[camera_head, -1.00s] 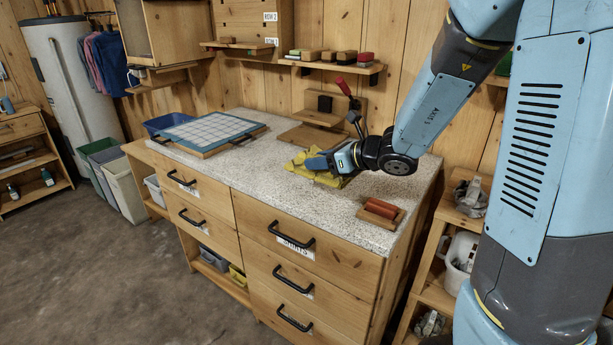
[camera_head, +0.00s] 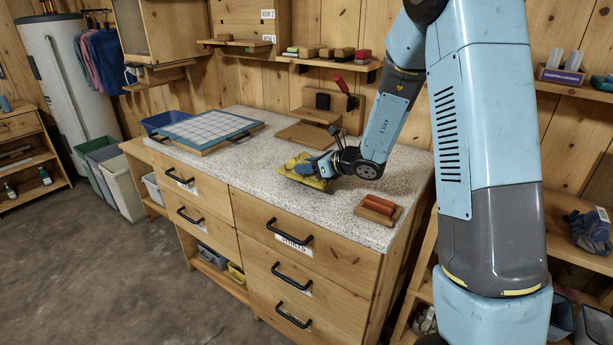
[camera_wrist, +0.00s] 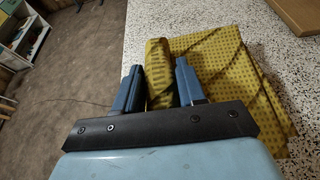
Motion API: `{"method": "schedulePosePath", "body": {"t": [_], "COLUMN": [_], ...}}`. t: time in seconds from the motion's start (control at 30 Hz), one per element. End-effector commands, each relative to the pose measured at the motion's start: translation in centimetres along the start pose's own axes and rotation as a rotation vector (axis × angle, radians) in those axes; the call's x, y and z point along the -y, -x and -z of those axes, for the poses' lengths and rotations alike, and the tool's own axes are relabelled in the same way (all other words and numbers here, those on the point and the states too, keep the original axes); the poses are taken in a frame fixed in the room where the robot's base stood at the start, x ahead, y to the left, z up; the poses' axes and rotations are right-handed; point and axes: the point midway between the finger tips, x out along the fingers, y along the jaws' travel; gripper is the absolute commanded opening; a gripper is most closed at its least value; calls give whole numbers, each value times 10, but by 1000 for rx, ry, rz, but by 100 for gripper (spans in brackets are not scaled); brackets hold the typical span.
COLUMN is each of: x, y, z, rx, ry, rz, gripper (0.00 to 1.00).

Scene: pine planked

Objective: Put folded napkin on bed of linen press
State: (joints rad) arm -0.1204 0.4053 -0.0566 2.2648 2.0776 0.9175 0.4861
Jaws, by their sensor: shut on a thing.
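The folded napkin (camera_head: 299,173) is yellow with dark lines. My gripper (camera_head: 318,168) is shut on one raised edge of it; in the wrist view the napkin (camera_wrist: 215,62) shows between and beyond the two blue fingers (camera_wrist: 160,85). The napkin is at the speckled worktop, in front of the press; I cannot tell whether it touches the top.
A gridded board (camera_head: 208,129) lies on the left of the worktop (camera_head: 245,168), by a blue bin (camera_head: 165,121). A wooden block with red rolls (camera_head: 379,207) lies at the front right. A shelf with brushes (camera_head: 325,60) hangs above the press.

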Motion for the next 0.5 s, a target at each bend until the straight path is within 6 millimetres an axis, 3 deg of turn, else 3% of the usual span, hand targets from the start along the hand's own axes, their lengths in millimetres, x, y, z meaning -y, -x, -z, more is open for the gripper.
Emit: {"method": "schedulePosePath", "body": {"t": [0.3,0.5], "x": [2,3], "y": [-16,-16], "z": [30,31], "rx": [-1,-1], "ry": [-2,0], "rz": [-1,0], "gripper": [8,8]}}
